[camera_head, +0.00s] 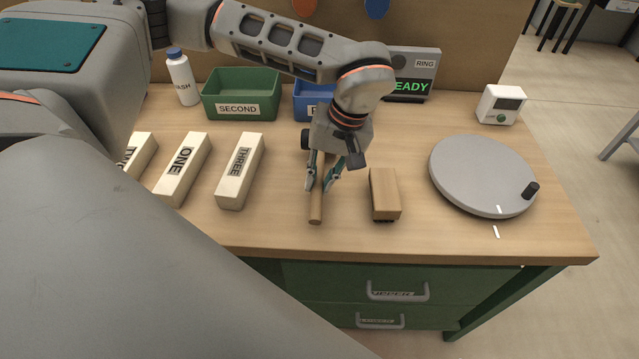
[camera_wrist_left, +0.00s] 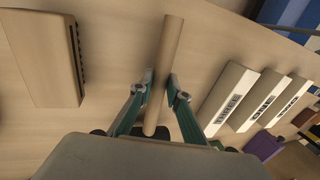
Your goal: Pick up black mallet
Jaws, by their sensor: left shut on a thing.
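The mallet shows as a round light-wood handle (camera_head: 316,208), pointing toward the table's front edge. A black end (camera_head: 305,139) shows beside my left gripper's body and looks like part of the mallet's head; the rest is hidden. My left gripper (camera_head: 319,186) comes down from above, shut on the handle. In the left wrist view the handle (camera_wrist_left: 172,45) runs between the fingertips (camera_wrist_left: 160,80), and dark bits (camera_wrist_left: 97,132) show at the gripper body's edge. I cannot tell whether the mallet touches the table. My right gripper is not in view.
A wooden block brush (camera_head: 384,190) lies just right of the handle. White bricks labelled THREE (camera_head: 240,172) and ONE (camera_head: 183,168) lie left. A grey turntable (camera_head: 480,172) stands right. Green (camera_head: 240,88) and blue (camera_head: 308,103) bins stand behind. The front middle is clear.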

